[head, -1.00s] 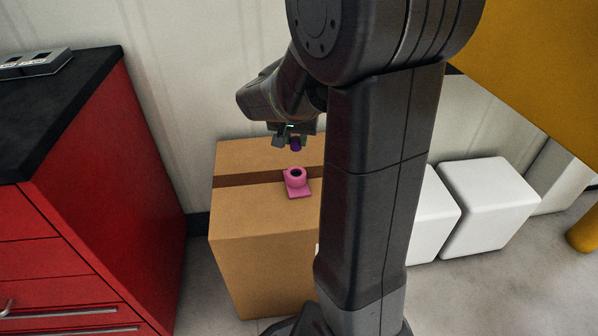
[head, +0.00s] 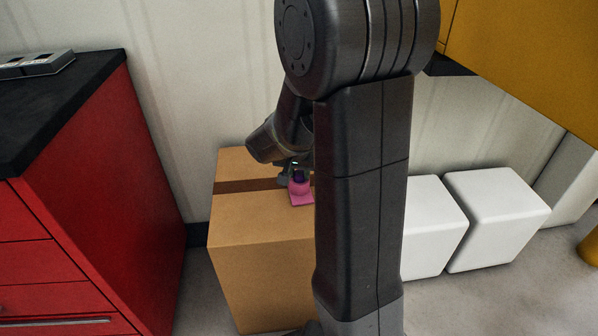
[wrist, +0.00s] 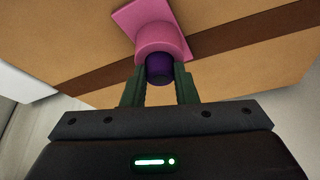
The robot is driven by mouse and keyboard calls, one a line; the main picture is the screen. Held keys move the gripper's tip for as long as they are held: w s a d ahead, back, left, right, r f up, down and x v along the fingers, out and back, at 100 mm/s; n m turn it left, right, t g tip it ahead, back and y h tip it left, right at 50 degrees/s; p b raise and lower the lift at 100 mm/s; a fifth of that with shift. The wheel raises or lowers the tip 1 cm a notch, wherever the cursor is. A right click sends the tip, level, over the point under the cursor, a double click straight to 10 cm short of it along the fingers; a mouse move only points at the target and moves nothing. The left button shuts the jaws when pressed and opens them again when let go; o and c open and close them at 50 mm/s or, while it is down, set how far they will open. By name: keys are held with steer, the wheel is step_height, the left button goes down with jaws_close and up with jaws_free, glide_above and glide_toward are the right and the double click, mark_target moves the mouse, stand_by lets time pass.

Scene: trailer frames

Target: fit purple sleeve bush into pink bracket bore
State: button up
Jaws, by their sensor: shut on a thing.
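The pink bracket (head: 302,198) stands on top of the cardboard box, its round boss rising from a flat square base. It also shows at the top of the wrist view (wrist: 158,38). My gripper (wrist: 160,80) is shut on the purple sleeve bush (wrist: 159,69), with a finger on either side of it. In the head view the bush (head: 299,178) is at the top of the bracket's boss, between the fingers. The bore is hidden behind the bush, so I cannot tell whether the bush is inside it or only close to its mouth.
The cardboard box (head: 255,235) has a brown tape strip and clear room around the bracket. A red cabinet (head: 95,200) with a black top stands at the left. White blocks (head: 495,220) stand at the right, and a yellow panel (head: 530,55) is at upper right.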

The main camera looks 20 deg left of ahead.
mark_target(299, 174)
steer(key=o, duration=1)
steer(key=shift+o, duration=0.2)
steer(key=p+v, duration=0.4)
steer(key=v, duration=0.8)
steer(key=b+x, duration=0.4)
steer(key=x, duration=0.9)
steer(key=shift+s, duration=0.15)
step_height(299, 174, up, 4)
steer(key=shift+f+p, duration=0.2)
steer(key=shift+p, duration=0.65)
steer(key=shift+r, duration=0.65)
